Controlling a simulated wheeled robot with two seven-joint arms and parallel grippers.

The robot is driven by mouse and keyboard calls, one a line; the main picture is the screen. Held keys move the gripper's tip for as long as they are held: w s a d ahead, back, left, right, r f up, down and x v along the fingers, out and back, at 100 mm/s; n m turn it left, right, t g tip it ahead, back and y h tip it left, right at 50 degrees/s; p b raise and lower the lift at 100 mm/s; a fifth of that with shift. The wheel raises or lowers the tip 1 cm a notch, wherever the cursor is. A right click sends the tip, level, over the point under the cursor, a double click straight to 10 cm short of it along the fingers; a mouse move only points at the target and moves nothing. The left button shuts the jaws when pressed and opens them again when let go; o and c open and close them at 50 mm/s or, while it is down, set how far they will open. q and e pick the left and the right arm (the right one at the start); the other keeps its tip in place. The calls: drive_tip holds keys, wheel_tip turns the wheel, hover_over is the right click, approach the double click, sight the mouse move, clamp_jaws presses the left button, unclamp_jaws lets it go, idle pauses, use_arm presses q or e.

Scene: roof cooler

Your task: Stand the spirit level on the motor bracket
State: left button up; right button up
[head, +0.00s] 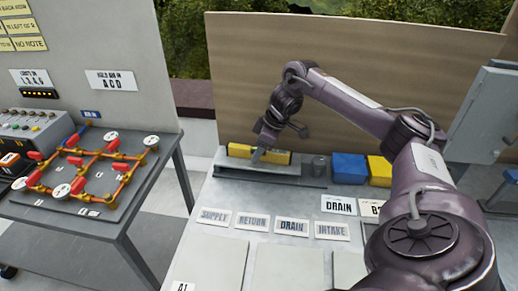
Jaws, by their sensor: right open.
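The spirit level (278,158) is a long yellow bar at the back of the grey bench. It appears upright on its long edge, along the grey motor bracket (285,178); whether its whole underside rests on the bracket is hard to tell. My right gripper (258,155) points down at the middle of the level from above. It is open, with a finger showing in front of the yellow face and hiding a small part of it. The other finger is hidden. My left gripper is not in view.
A grey cylinder (319,166), a blue bin (349,168) and a yellow bin (379,170) stand right of the bracket. Labels such as the RETURN card (253,222) lie in front. A side table (100,222) with orange pipework stands left, across a gap.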

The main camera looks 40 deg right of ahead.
drive_tip(key=shift+s+d+r, duration=0.1)
drive_tip(key=shift+r, duration=0.2)
drive_tip(key=p+v, duration=0.1)
drive_tip(key=v, duration=0.5)
drive_tip(key=shift+s+d+r+p, duration=0.1)
drive_tip(key=shift+s+r+p, duration=0.15)
drive_tip(key=shift+r+p, duration=0.25)
drive_tip(key=shift+f, duration=0.1)
